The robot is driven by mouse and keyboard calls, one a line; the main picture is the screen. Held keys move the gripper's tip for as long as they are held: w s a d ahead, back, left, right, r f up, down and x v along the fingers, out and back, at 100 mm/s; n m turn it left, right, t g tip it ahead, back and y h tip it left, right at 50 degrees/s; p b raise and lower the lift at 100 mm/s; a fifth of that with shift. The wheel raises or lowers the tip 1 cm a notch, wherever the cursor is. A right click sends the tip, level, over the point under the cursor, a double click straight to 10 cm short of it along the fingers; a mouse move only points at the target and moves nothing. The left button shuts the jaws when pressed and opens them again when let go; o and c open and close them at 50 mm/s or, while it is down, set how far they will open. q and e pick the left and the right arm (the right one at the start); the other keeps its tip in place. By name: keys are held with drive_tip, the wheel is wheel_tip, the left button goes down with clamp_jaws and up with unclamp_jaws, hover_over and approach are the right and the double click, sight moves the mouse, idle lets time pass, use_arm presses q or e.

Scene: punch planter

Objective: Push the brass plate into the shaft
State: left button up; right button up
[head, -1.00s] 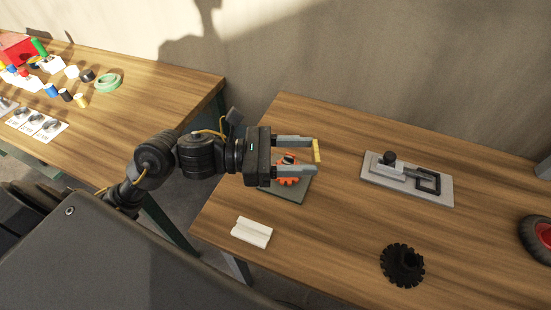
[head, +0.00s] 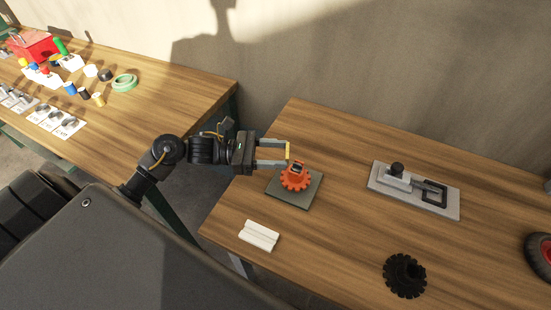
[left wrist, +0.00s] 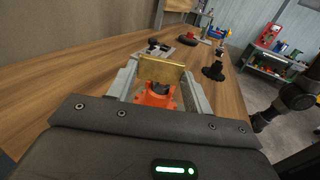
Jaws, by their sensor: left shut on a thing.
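The thin brass plate (head: 288,150) is held upright across the fingertips of my left gripper (head: 287,152), which is shut on it. In the left wrist view the plate (left wrist: 162,73) spans between the two grey fingers. An orange gear (head: 295,181) sits on a dark square base (head: 308,196), with a dark shaft (head: 298,168) at its centre. The plate appears raised and just behind the gear in the head view. In the left wrist view the gear (left wrist: 155,98) shows below the plate. I cannot tell whether plate and shaft touch. My right gripper is not in view.
A white grooved block (head: 259,235) lies at the near left. A grey plate with a black knob (head: 415,190) lies to the right, and a black toothed wheel (head: 405,276) at the near right. A second table (head: 180,90) stands left.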

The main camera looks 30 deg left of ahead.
use_arm(q)
wheel_tip(320, 180, down, 2)
drive_tip(key=shift+f+p, duration=0.1)
drive_tip(key=shift+p, duration=0.55)
drive_tip(key=shift+f, duration=0.4)
drive_tip(key=o, duration=1.1)
drive_tip(key=shift+c, duration=0.2)
